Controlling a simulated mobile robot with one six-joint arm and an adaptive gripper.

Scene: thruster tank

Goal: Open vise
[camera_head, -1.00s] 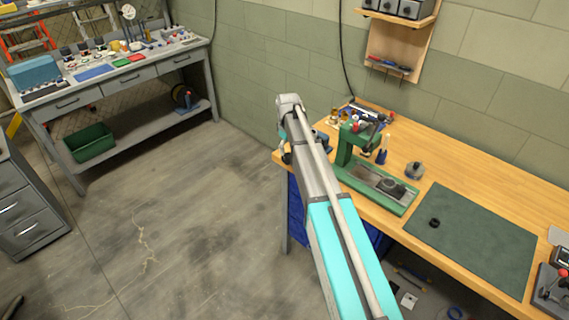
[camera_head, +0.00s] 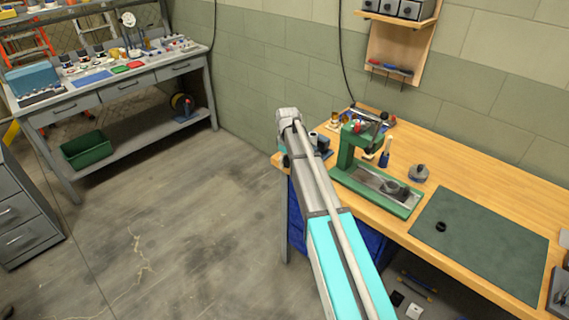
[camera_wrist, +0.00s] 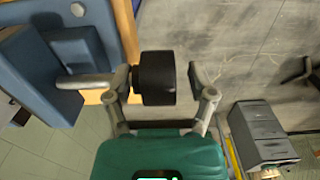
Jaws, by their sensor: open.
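The vise is a blue block body (camera_wrist: 70,35) at the left of the wrist view, by the wooden bench edge. A black cylinder (camera_wrist: 155,85), apparently the vise's knob, sticks out beyond the bench edge. My gripper (camera_wrist: 162,75) is open, with a finger on each side of the knob. The left finger is close to it; a visible gap separates the right finger from it. I cannot tell whether the left finger touches. In the head view, the vise (camera_head: 321,143) shows partly behind my arm at the bench's left end; my gripper is hidden there.
The wooden bench (camera_head: 450,165) holds a green press (camera_head: 375,190) right of the vise, a small grey round part (camera_head: 418,173) and a dark green mat (camera_head: 480,240). A grey workbench (camera_head: 125,95) stands at the back left. The floor (camera_head: 190,230) left of my arm is clear.

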